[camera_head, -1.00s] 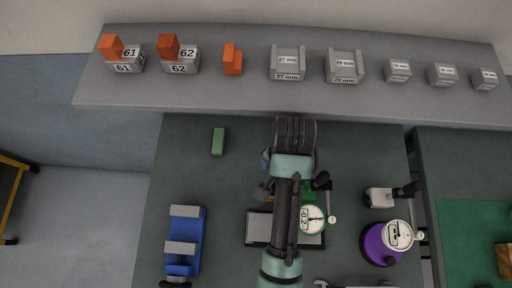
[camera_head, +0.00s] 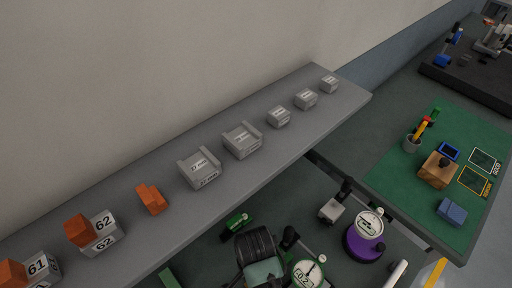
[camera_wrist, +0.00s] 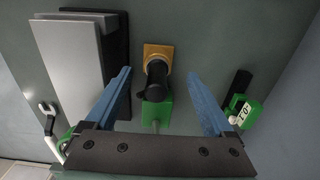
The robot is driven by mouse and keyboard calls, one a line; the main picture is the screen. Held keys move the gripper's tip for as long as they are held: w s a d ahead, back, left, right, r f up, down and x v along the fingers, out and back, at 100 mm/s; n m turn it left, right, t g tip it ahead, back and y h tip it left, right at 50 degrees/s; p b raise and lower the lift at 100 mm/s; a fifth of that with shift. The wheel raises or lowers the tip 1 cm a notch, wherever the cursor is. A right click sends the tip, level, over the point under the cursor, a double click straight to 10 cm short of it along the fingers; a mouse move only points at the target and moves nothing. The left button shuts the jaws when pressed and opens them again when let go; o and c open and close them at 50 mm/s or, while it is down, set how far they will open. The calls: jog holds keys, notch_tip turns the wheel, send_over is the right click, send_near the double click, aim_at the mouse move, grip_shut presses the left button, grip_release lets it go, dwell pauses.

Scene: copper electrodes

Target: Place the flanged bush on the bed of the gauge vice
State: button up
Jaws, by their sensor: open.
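My gripper (camera_wrist: 159,78) is open in the wrist view, with its two blue fingers spread and nothing gripped. Between and beyond the fingers stands a black round part (camera_wrist: 156,72) above a square brass-coloured piece (camera_wrist: 158,51), with a green block (camera_wrist: 156,114) below it. I cannot tell for sure whether one of these is the flanged bush. No gauge vice is surely identified; the blue vice-like fixture of the earlier head view is out of view now.
A grey shelf (camera_head: 150,222) carries orange pieces and grey labelled blocks. On the bench are a green-and-black item (camera_head: 238,222), a white dial (camera_head: 307,273) and a purple-based dial gauge (camera_head: 363,245). The wrist view shows a grey plate (camera_wrist: 68,62) on the left.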

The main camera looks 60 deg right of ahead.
jog(key=shift+s+f+p, duration=0.2)
jog(key=shift+f+p, duration=0.3)
jog(key=shift+f, duration=2.3)
jog(key=shift+d+r, duration=0.1)
grip_shut()
